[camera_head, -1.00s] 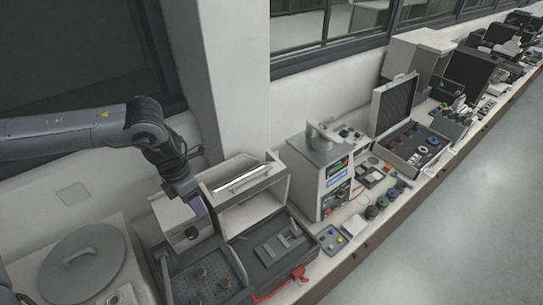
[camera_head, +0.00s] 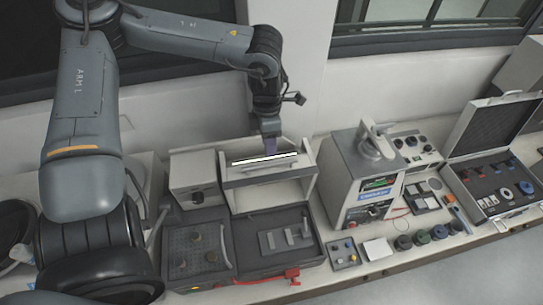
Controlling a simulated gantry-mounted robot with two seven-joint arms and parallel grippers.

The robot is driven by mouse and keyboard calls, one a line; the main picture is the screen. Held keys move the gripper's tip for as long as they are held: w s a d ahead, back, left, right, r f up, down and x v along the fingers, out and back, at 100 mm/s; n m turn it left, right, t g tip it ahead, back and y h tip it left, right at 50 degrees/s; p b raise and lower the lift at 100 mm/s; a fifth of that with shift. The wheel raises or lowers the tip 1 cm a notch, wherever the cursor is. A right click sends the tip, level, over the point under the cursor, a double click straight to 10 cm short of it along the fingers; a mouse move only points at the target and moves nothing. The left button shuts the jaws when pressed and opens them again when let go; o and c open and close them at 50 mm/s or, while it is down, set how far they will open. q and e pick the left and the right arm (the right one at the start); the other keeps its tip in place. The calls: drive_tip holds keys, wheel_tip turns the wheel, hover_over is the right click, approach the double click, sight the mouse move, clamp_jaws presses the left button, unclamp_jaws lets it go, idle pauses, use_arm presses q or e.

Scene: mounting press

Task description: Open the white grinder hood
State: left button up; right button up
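The white boxy hood (camera_head: 308,172) stands at the back of the bench, behind a dark tray-like base (camera_head: 255,262). It has side panels, a bright strip and a grey bar handle (camera_head: 268,166) along its upper front. My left gripper (camera_head: 270,146) points down at the back edge of the hood, just above the bright strip. Its fingertips look purplish and seen edge-on; I cannot tell whether they touch the hood or how far apart they are. My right gripper is not in view.
A small white box (camera_head: 196,180) stands left of the hood. A red handle (camera_head: 292,276) sticks out at the front of the dark base. A white machine with a display (camera_head: 360,180) stands to the right. An open case (camera_head: 490,135) lies farther right.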

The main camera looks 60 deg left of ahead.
sight(270, 164)
use_arm(q)
drive_tip(key=shift+d+f+p, duration=0.2)
drive_tip(key=shift+f+p, duration=0.05)
drive_tip(key=shift+f, duration=1.45)
drive_tip(key=shift+d+f+p, duration=0.15)
drive_tip(key=shift+f+p, duration=0.1)
drive_tip(key=shift+f, duration=1.4)
clamp_jaws()
